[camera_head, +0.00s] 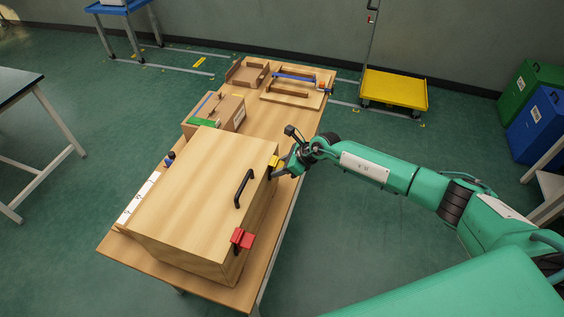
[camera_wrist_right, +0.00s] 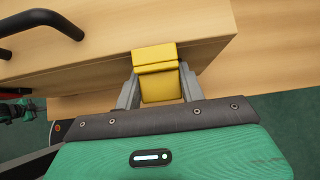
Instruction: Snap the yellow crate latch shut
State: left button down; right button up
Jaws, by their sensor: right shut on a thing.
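The wooden crate (camera_head: 190,190) stands on the table with its lid down. The yellow latch (camera_head: 273,162) is at the far end of the crate's right edge. In the right wrist view the yellow latch (camera_wrist_right: 157,70) spans the lid edge and hangs down between my fingers. My right gripper (camera_head: 280,170) is shut on the latch's lower part, one finger on each side (camera_wrist_right: 160,92). A red latch (camera_head: 242,238) is at the near end of the same edge. A black handle (camera_head: 243,188) lies between the latches. My left gripper is out of view.
A yellow cart (camera_head: 394,90) stands beyond. The floor right of the table is clear below my arm.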

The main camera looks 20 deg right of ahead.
dwell(0.3)
jog(key=o, duration=1)
jog(key=shift+a, duration=0.1)
jog(key=shift+r, duration=0.1)
jog(key=shift+b+v, duration=2.15)
jog(key=shift+v, duration=4.7)
